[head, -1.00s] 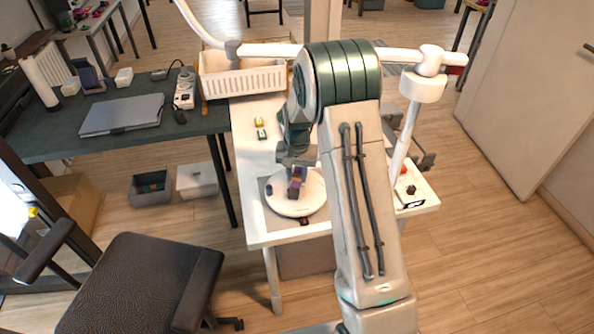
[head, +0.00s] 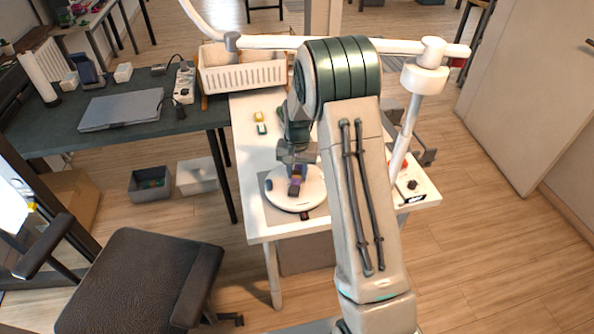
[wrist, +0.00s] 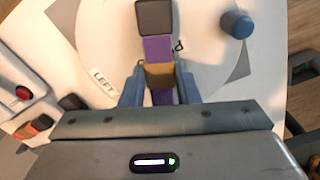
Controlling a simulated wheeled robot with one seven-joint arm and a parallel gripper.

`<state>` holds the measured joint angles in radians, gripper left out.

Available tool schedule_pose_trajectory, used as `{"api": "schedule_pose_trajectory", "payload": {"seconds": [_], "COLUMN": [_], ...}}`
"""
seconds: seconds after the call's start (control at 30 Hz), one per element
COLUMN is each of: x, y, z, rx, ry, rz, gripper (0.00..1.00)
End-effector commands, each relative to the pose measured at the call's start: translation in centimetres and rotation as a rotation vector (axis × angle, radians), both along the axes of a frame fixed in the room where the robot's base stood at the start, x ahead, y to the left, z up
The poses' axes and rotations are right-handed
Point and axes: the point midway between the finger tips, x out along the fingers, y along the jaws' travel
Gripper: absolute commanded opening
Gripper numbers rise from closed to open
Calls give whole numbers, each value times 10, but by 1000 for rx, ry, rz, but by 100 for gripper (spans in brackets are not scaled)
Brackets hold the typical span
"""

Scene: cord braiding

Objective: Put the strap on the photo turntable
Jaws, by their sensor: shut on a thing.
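The strap (wrist: 157,48) is a purple band with a dark square end and a tan section. My gripper (wrist: 159,82) is shut on it near the tan section, one finger on each side. The photo turntable (wrist: 205,55) is a white disc beneath the strap, and in the head view the disc (head: 312,190) lies on the white table. The strap (head: 295,186) shows there over the disc, below my gripper (head: 297,170). I cannot tell whether the strap touches the disc. The part behind the gripper is hidden.
A blue cylinder (wrist: 237,24) stands at the disc's edge. A white basket (head: 242,72) stands at the table's back. A chair (head: 140,285) is front left.

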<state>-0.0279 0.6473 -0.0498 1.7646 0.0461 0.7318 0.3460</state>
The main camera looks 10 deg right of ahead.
Motion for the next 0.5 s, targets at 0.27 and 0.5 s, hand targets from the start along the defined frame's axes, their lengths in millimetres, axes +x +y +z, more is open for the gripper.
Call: {"api": "schedule_pose_trajectory", "payload": {"seconds": [0.27,0.5], "x": [0,0], "y": [0,0], "z": [-2,0], "rx": [0,0], "ry": [0,-1], "rz": [0,0], "gripper": [54,54]}}
